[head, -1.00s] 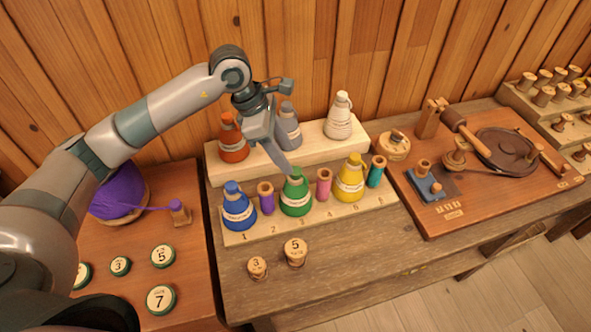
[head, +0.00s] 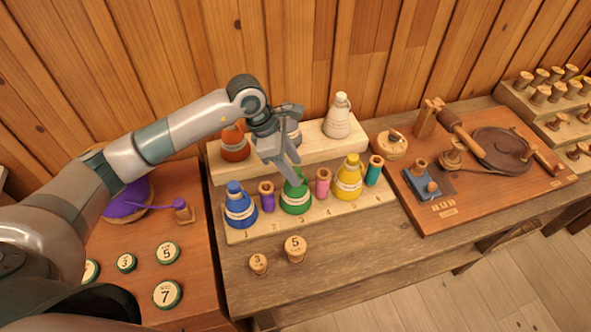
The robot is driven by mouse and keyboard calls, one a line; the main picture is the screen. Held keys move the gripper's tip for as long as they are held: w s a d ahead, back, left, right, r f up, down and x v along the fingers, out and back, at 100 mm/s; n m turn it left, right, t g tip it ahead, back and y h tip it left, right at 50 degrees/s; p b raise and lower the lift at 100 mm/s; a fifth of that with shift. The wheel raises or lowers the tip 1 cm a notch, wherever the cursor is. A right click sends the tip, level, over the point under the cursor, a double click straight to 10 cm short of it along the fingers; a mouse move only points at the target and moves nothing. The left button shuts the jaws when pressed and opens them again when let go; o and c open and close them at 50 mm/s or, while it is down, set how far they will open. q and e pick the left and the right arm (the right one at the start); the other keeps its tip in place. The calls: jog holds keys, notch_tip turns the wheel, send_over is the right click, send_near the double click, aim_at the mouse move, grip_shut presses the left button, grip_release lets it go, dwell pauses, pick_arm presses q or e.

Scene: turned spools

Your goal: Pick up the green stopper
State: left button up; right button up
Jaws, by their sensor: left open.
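The green bottle (head: 295,198) with a pale label stands in the front row of the wooden rack (head: 325,218), between a purple spool and a pink spool. Its green stopper is at the top and is mostly hidden behind the fingers of my left gripper (head: 288,175). The left gripper is open and points down at the bottle's top; I cannot tell whether it touches the stopper. My right gripper is not in view.
The blue bottle (head: 240,207), purple spool (head: 266,196), pink spool (head: 322,184) and yellow bottle (head: 349,182) stand close on either side. Behind are an orange bottle (head: 235,147) and a white bottle (head: 338,120).

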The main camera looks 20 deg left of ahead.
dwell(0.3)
pick_arm(q)
jog(key=c, duration=1.1)
jog(key=shift+r+b, duration=0.6)
jog(key=shift+r, duration=0.15)
notch_tip(320, 180, up, 2)
jog(key=shift+w+r+b, duration=0.1)
jog(key=shift+b, duration=0.65)
jog(key=d+r+b, duration=0.4)
jog(key=d+r, duration=0.3)
jog(key=d, duration=0.4)
jog(key=shift+w+d+r+b, duration=0.2)
jog(key=shift+w+d+b, duration=0.1)
jog(key=shift+d+b, duration=0.05)
